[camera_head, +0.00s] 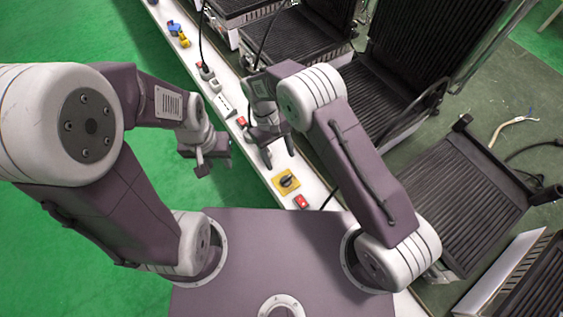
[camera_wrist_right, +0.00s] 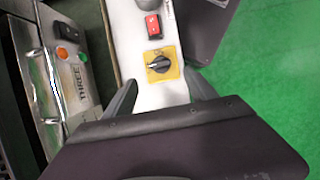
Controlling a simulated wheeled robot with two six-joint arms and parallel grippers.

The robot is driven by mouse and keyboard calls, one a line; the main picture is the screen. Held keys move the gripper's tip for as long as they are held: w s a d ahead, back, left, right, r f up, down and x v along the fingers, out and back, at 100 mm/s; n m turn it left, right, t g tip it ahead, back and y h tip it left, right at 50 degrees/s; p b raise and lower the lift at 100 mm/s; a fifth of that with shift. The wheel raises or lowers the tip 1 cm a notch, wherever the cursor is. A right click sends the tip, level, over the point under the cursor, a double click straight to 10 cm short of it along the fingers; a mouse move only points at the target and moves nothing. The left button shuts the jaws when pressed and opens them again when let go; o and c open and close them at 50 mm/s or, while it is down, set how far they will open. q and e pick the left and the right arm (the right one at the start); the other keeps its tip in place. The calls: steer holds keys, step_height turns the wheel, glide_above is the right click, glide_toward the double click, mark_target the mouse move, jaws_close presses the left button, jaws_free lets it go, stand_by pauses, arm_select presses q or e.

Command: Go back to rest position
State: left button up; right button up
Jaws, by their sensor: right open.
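My right gripper (camera_head: 278,156) hangs over the white strip in the head view, its fingers apart with nothing between them. In the right wrist view its two dark fingers (camera_wrist_right: 161,95) spread to either side of the bare white surface. A black rotary knob on a yellow plate (camera_head: 286,181) lies nearer to my body than these fingers; it also shows in the right wrist view (camera_wrist_right: 160,64). My left gripper (camera_head: 203,165) is over the green floor, left of the strip; its jaw opening is not clear.
The white control strip (camera_head: 318,188) runs diagonally, with a red switch (camera_head: 301,202) and several other controls. Ribbed grill plates (camera_head: 463,196) stand on the right, some with raised lids. Loose cables (camera_head: 515,122) lie at far right. Green floor (camera_head: 90,40) is clear on the left.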

stand_by(0.5)
steer(key=w+d+r+m+t+y+p, duration=0.1)
steer(key=w+d+r+m+p, duration=0.3)
steer(key=r, duration=0.7)
steer(key=d+r+t+y+p, duration=0.1)
steer(key=d+r+p, duration=0.1)
steer(key=d+r, duration=0.75)
steer(key=s+d+f+m+t, duration=0.1)
steer(key=s+d, duration=0.2)
steer(key=s, duration=0.3)
steer(key=s+d+m+t+y+p, duration=0.1)
steer(key=s+d+m, duration=0.1)
steer(key=s, duration=0.4)
steer(key=shift+d+f+m+t+p, duration=0.3)
steer(key=shift+d+f+t, duration=0.1)
steer(key=shift+d, duration=0.4)
